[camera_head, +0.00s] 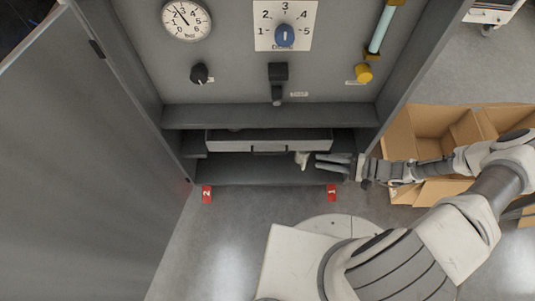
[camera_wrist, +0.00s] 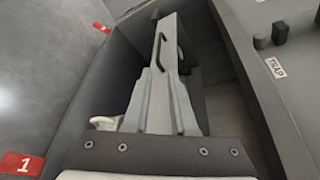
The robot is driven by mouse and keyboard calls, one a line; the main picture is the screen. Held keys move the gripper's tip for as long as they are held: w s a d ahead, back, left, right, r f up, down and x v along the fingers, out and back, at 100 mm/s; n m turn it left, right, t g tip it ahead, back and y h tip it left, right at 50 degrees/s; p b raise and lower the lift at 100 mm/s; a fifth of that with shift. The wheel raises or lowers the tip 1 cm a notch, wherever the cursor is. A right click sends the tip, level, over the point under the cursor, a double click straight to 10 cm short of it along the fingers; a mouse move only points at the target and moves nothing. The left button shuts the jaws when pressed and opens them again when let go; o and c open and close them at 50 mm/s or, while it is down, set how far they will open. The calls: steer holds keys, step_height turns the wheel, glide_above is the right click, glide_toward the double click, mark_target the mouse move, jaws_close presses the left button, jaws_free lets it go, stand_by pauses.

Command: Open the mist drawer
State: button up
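The drawer (camera_head: 230,146), a grey shallow box with a black bar handle (camera_head: 270,149), sits low in the grey cabinet. Its top shows, so it looks at least slightly out; how far is unclear. No label is readable on it. The handle also shows at the top of the wrist view (camera_wrist: 157,47). My gripper (camera_head: 317,161) is at the drawer's lower right end, to the right of the handle and apart from it.
A small white object (camera_head: 302,158) is by the drawer's right end. Red tags 2 (camera_head: 207,193) and 1 (camera_head: 332,192) mark the cabinet's lower edge. The open cabinet door (camera_head: 80,150) fills the left. Cardboard boxes (camera_head: 430,120) stand right. Floor in front is clear.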

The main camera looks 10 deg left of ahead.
mark_target(272, 153)
steer(key=shift+t, duration=0.3)
steer(key=b+x, duration=0.1)
steer(key=x, duration=0.5)
steer(key=b+x, duration=0.1)
steer(key=x, duration=0.5)
steer(key=b+x, duration=0.1)
steer(key=x, duration=0.5)
steer(key=shift+a+f+b, duration=0.15)
steer(key=shift+f+b, duration=0.2)
steer(key=shift+b, duration=0.05)
jaws_close()
